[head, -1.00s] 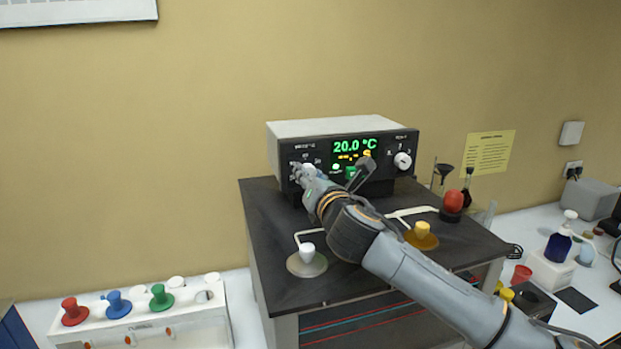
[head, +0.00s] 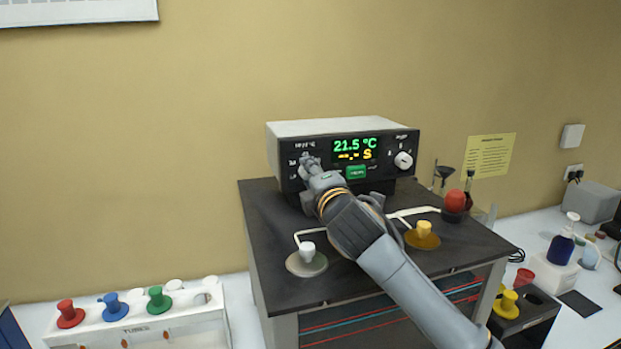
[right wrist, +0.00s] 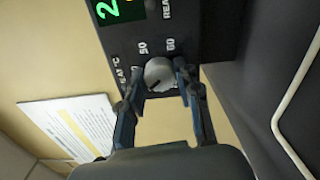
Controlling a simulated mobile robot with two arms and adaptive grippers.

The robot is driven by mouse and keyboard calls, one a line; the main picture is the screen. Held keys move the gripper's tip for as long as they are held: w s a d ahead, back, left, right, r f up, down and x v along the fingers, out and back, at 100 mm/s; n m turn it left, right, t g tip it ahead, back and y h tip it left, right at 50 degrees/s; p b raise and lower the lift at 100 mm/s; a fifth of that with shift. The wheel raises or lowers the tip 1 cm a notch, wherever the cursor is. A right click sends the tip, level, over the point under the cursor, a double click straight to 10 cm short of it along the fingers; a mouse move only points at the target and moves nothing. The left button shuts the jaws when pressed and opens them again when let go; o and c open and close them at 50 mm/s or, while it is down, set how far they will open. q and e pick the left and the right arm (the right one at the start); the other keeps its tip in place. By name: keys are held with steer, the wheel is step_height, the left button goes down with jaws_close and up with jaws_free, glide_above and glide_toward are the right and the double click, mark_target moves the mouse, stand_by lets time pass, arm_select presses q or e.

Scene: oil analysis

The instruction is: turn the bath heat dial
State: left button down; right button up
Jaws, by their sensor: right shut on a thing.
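The bath control unit (head: 345,129) is a white-topped box with a black front, standing at the back of a dark-topped bench. Its green display (head: 355,145) reads 21.5 °C, with a yellow line ending in S below. The bath heat dial (right wrist: 160,73) is a round silver knob with a dark pointer mark, with 50 and 60 printed near it. My right gripper (head: 309,164) is at the left of the panel, largely hiding the dial in the head view. In the right wrist view my right gripper (right wrist: 158,82) has a finger on each side of the dial, shut on it. My left gripper is not in view.
A second knob (head: 403,160) is at the panel's right, with a green button (head: 356,172) between. A rack with coloured stoppers (head: 160,330) is at lower left.

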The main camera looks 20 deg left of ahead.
steer(key=m+b, duration=0.1)
steer(key=m, duration=0.4)
steer(key=shift+m, duration=0.4)
stand_by(0.4)
steer(key=o, duration=1.1)
steer(key=shift+w, duration=0.1)
steer(key=shift+o, duration=0.2)
steer(key=v, duration=1.2)
steer(key=shift+f, duration=0.1)
